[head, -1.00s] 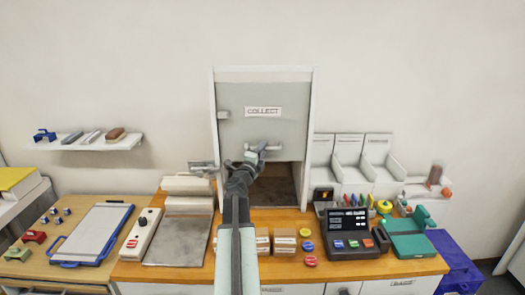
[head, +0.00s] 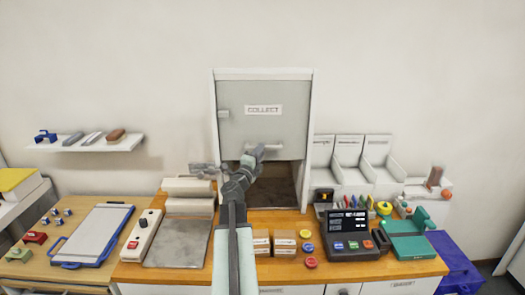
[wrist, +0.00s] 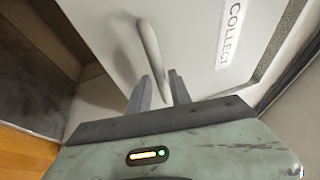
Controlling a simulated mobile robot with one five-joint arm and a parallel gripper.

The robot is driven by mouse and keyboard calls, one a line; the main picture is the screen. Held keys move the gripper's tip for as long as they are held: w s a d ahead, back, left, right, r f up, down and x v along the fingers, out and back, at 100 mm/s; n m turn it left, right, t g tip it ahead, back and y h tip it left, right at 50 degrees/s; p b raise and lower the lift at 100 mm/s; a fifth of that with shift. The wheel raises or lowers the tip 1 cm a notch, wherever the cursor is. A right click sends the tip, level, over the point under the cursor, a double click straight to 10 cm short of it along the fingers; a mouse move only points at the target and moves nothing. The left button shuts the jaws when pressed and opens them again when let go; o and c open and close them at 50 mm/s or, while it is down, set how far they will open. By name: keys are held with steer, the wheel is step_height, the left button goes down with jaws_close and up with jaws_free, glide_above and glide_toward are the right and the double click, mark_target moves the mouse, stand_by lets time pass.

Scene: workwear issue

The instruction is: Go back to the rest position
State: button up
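My gripper (head: 256,153) is raised in front of the grey hatch door marked COLLECT (head: 236,128), close to its handle (head: 269,147). In the wrist view the two fingers (wrist: 161,76) stand apart, and the lower end of the pale bar handle (wrist: 149,45) shows between and beyond them. I cannot tell whether a finger touches the handle. The door is part-way up in its white frame, with a dark opening (head: 275,190) below it. My arm reaches up over the wooden counter.
White bins (head: 349,165) stand to the right of the hatch, and a wall shelf (head: 112,145) hangs at left. The wall above is clear.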

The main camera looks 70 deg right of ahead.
steer(key=a, duration=0.3)
steer(key=a+f, duration=0.1)
steer(key=a, duration=0.1)
steer(key=shift+w+b, duration=0.1)
steer(key=shift+b, duration=0.2)
